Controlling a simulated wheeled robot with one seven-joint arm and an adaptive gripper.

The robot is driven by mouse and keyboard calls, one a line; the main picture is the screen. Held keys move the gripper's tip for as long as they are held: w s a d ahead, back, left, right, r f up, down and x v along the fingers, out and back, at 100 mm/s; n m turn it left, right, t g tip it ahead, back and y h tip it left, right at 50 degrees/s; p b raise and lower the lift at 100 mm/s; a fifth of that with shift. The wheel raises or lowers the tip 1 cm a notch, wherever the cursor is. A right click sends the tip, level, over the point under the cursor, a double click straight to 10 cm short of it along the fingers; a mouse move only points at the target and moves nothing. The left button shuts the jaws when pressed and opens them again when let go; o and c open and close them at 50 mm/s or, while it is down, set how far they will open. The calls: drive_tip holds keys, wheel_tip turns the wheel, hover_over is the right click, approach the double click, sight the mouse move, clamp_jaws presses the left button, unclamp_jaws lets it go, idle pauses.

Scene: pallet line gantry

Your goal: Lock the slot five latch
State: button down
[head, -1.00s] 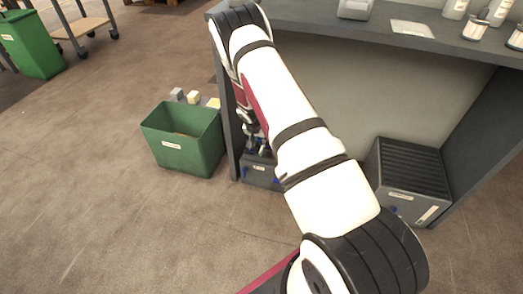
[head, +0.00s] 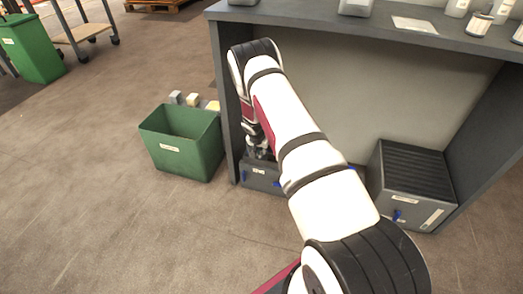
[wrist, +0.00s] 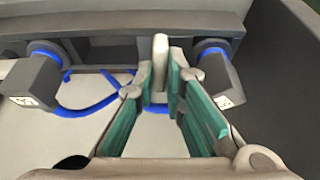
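My gripper (wrist: 166,82) shows in the wrist view with its two green-padded fingers apart. A pale upright lever (wrist: 160,60), possibly the slot five latch, stands between the fingertips; I cannot tell whether they touch it. No slot number is readable. Dark blocks with blue collars flank it, one at left (wrist: 36,78) and one at right (wrist: 216,76). In the head view my gripper (head: 260,150) is low under the bench, at a grey box (head: 262,180) with a pale label and blue parts. My arm hides part of this box.
A green bin (head: 183,155) stands left of the bench (head: 450,32), with small blocks (head: 192,99) behind it. A ribbed grey box (head: 412,185) with a blue part stands under the bench at right. Blue cable (wrist: 95,104) loops at left in the wrist view.

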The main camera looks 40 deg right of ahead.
drive_tip(key=shift+n, duration=0.3)
drive_tip(key=n+p, duration=0.1)
drive_tip(key=n, duration=0.1)
drive_tip(key=n+t+y, duration=0.1)
drive_tip(key=n, duration=0.1)
drive_tip(key=shift+s+d+r+y+p, duration=0.1)
drive_tip(key=shift+s+d+y+p, duration=0.1)
drive_tip(key=shift+y+p, duration=0.15)
drive_tip(key=n, duration=0.2)
drive_tip(key=n+y+p, duration=0.1)
drive_tip(key=n, duration=0.1)
drive_tip(key=shift+d+n+t+y, duration=0.1)
drive_tip(key=shift+n+t+y, duration=0.15)
drive_tip(key=shift+n+t, duration=0.15)
drive_tip(key=n+y+b, duration=0.1)
drive_tip(key=n+b, duration=0.1)
drive_tip(key=n, duration=0.2)
drive_tip(key=shift+w+n+y, duration=0.1)
drive_tip(key=shift+n+y, duration=0.2)
drive_tip(key=shift+y, duration=0.1)
drive_tip(key=shift+d+n+g+y+b, duration=0.1)
drive_tip(key=shift+n+g+y+b, duration=0.4)
drive_tip(key=shift+n, duration=1.5)
drive_tip(key=c, duration=1.9)
unclamp_jaws()
drive_tip(key=shift+c, duration=0.2)
